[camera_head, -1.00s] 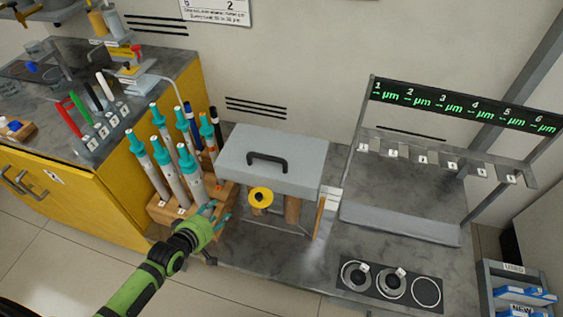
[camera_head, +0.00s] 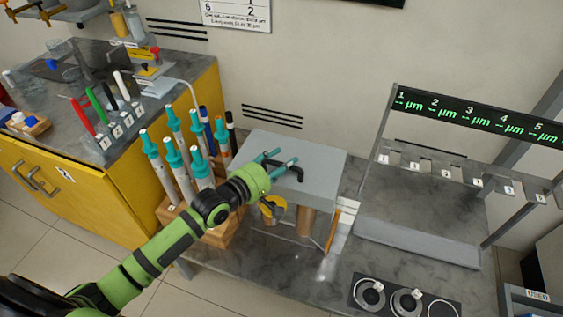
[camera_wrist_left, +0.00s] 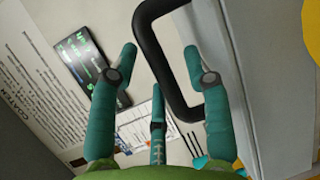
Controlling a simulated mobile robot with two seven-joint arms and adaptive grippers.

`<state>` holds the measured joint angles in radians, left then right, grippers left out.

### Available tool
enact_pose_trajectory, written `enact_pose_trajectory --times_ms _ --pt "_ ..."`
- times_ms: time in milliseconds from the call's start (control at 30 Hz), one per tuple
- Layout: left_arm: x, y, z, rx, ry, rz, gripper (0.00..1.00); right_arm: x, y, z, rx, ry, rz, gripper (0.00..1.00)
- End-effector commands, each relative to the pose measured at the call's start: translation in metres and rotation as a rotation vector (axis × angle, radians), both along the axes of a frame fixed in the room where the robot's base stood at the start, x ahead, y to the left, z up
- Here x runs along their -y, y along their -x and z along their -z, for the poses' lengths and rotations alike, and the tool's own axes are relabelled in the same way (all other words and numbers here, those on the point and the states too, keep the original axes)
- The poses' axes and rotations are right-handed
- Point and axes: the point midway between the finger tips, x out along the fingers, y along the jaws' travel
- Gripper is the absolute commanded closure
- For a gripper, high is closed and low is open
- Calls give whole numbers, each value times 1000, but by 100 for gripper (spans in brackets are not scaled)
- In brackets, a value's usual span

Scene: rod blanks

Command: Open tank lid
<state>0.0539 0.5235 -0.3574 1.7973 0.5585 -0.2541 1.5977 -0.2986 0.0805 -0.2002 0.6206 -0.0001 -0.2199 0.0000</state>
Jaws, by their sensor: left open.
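The tank (camera_head: 273,236) stands on the grey bench under a flat grey lid (camera_head: 322,160). The lid lies flat on it. A black bar handle (camera_head: 297,172) sits on top of the lid and shows large in the left wrist view (camera_wrist_left: 146,48). My left gripper (camera_head: 276,160), with teal fingers, is open over the lid at the handle. In the left wrist view the handle bar appears between the open fingers (camera_wrist_left: 158,62), partly hidden by the right finger; I cannot tell whether they touch. My right gripper is not in view.
A wooden rack (camera_head: 221,232) of teal-capped rods stands close to the left of the tank. A grey stand with a numbered µm display (camera_head: 470,124) is on the right. Ringed discs (camera_head: 405,299) lie at the front right. A yellow cabinet (camera_head: 85,205) is on the left.

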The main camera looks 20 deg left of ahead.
Motion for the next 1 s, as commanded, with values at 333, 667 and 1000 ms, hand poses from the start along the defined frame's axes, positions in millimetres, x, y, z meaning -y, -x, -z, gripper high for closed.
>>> enact_pose_trajectory --times_ms 333,667,1000 --pt "1 -2 1 0 0 0 67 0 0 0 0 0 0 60" --pt "1 -3 0 -2 -2 0 100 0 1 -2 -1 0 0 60" --pt "1 -14 -26 -100 -5 -2 100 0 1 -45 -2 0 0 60"
